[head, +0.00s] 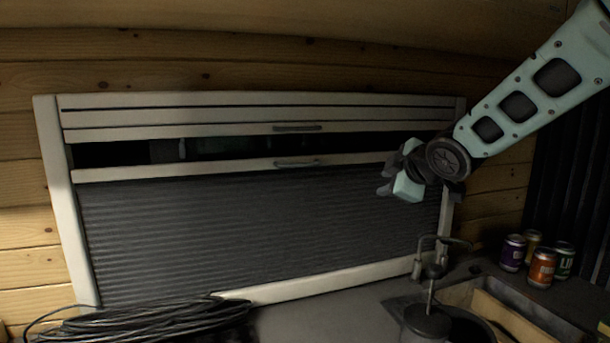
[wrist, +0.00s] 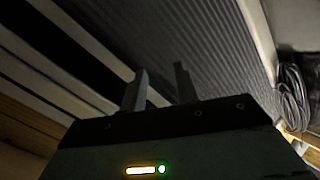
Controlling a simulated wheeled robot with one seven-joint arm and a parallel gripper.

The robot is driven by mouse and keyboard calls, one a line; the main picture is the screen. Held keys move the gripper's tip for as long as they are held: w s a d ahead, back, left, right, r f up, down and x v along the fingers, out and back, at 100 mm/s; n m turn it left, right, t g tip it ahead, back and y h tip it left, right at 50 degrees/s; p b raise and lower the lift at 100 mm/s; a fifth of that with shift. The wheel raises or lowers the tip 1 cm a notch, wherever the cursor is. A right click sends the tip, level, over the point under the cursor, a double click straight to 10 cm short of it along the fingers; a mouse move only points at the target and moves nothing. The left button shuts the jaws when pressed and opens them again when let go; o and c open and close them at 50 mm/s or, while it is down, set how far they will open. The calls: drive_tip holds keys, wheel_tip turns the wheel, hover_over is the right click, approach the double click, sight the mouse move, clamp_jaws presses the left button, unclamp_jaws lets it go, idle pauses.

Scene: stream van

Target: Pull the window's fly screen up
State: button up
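The window (head: 50,160) has a white frame on the wooden wall. A dark grey pleated sheet (head: 255,228), apparently the fly screen, covers its lower part up to a pale rail (head: 220,170) with a grey handle (head: 297,163). Above a dark gap, an upper pale bar (head: 200,131) has its own handle (head: 297,128). My gripper (head: 386,180) is right of the lower handle and apart from it. In the wrist view my gripper (wrist: 161,70) has its fingers apart with nothing between them; the pleated sheet (wrist: 205,40) lies behind them. No handle is discernible there.
A coil of black cable (head: 150,322) lies at the window's lower left. A tap (head: 418,262) and a dark pot-like object (head: 428,322) stand below my gripper. Several cans (head: 541,268) stand on the counter at right. The space before the window's middle is clear.

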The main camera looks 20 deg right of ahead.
drive_tip(key=s+a+r+n+t+y+b, duration=0.1)
drive_tip(key=s+a+r+n+t+y, duration=0.1)
drive_tip(key=s+a+r+n+y, duration=0.65)
drive_tip(key=n+h, duration=0.1)
drive_tip(key=h, duration=0.1)
approach(302, 165)
drive_tip(key=x, duration=0.9)
drive_tip(key=shift+b, duration=0.35)
drive_tip(key=shift+c, duration=0.3)
